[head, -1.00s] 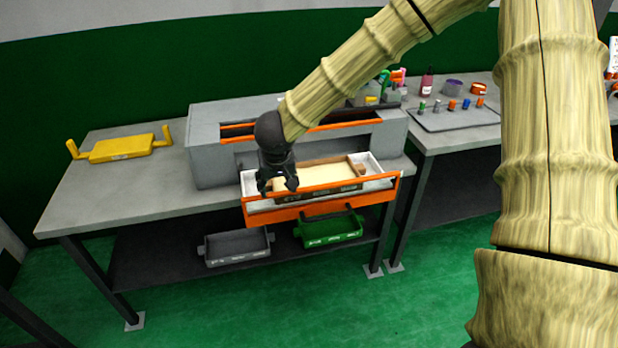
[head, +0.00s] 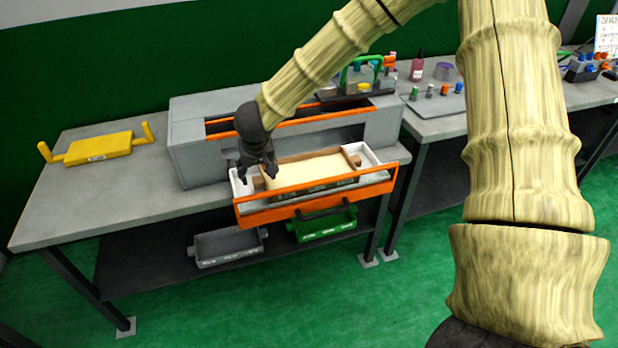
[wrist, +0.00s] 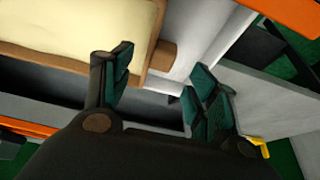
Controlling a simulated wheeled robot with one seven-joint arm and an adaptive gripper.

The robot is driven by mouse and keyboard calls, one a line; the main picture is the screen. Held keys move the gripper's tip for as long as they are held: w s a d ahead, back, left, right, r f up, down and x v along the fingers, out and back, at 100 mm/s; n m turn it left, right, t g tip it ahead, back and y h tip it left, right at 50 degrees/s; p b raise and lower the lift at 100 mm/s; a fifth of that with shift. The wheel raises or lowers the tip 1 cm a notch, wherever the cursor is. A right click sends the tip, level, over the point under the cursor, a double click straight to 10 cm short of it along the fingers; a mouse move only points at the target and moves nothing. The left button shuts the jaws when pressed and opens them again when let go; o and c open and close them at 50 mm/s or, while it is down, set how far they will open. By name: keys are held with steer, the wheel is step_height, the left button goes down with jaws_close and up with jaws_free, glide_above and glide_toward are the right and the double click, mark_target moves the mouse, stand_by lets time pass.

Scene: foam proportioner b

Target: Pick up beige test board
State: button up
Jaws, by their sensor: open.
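The beige test board (head: 312,172) lies in the open orange-fronted drawer (head: 316,203) of the grey cabinet. It is a pale panel with a brown frame and brown tabs at its ends. My gripper (head: 258,176) is over the left end of the drawer, beside the board's left end. In the wrist view the gripper (wrist: 160,88) is open with nothing between its fingers. The board (wrist: 75,30) fills the upper left there, and its brown tab (wrist: 162,55) shows just beyond the fingers. I cannot tell whether a finger touches the board.
A yellow handled board (head: 98,149) lies on the table at left. Grey (head: 228,247) and green (head: 325,226) bins stand on the lower shelf. The drawer's orange rail and the cabinet (head: 187,150) flank the gripper. A tray (head: 437,103) with small coloured parts is at right.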

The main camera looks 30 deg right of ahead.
mark_target(259, 179)
steer(key=shift+b+x, duration=0.4)
steer(key=shift+x, duration=2.15)
steer(key=shift+s+f, duration=0.1)
steer(key=shift+s, duration=0.05)
steer(key=c, duration=1.2)
